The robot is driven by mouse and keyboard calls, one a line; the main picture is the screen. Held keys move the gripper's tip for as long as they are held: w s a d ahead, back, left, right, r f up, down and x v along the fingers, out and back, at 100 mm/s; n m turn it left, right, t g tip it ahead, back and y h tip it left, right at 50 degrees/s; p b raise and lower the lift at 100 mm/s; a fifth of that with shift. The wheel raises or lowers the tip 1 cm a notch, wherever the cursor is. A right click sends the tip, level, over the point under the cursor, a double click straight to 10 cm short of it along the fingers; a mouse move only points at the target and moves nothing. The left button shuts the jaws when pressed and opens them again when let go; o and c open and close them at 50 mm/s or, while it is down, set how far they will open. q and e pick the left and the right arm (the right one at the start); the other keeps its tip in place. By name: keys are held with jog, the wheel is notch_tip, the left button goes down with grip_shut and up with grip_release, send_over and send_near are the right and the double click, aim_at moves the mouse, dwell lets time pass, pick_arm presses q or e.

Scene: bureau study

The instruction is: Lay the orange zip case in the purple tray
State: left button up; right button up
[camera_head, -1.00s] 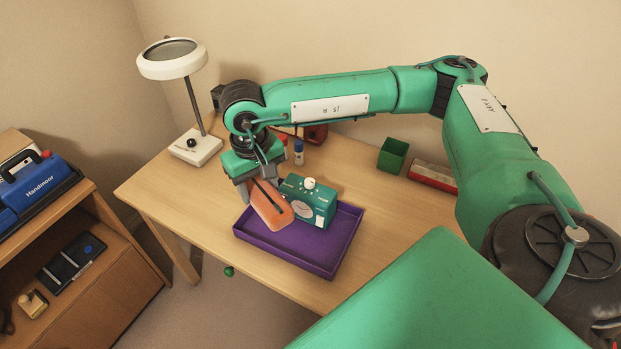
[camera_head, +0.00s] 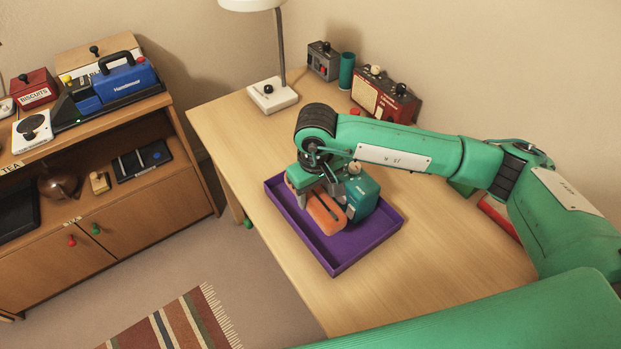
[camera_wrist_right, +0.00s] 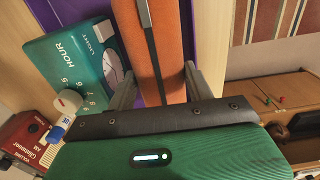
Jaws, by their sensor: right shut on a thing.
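The orange zip case (camera_head: 326,214) is low over the purple tray (camera_head: 365,246), within its outline. I cannot tell if it touches the tray floor. My right gripper (camera_head: 321,198) is above the case and shut on it. In the right wrist view the case (camera_wrist_right: 143,40) lies lengthwise between the two grey fingers (camera_wrist_right: 160,88), and a strip of the purple tray (camera_wrist_right: 189,30) shows beside it. My left gripper is out of view.
A teal timer box (camera_head: 363,196) stands close beside the case, seemingly inside the tray. A white lamp (camera_head: 274,95) and a red radio (camera_head: 385,96) stand farther back. The desk in front of the tray is clear. A wooden cabinet (camera_head: 140,220) stands left.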

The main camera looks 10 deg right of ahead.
jog(key=shift+w+a+f, duration=0.1)
jog(key=shift+a+f, duration=0.05)
jog(key=shift+f, duration=0.2)
jog(key=shift+f+b, duration=0.3)
jog(key=shift+f, duration=1.95)
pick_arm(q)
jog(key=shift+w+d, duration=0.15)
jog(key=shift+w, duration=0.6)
pick_arm(e)
jog(key=shift+f, duration=0.4)
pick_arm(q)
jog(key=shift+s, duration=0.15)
pick_arm(e)
jog(key=o, duration=1.7)
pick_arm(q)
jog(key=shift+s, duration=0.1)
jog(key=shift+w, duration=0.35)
pick_arm(e)
jog(key=shift+r, duration=0.15)
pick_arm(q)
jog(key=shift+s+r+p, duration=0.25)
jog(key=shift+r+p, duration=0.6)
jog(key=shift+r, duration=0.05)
pick_arm(e)
jog(key=shift+r, duration=3.6)
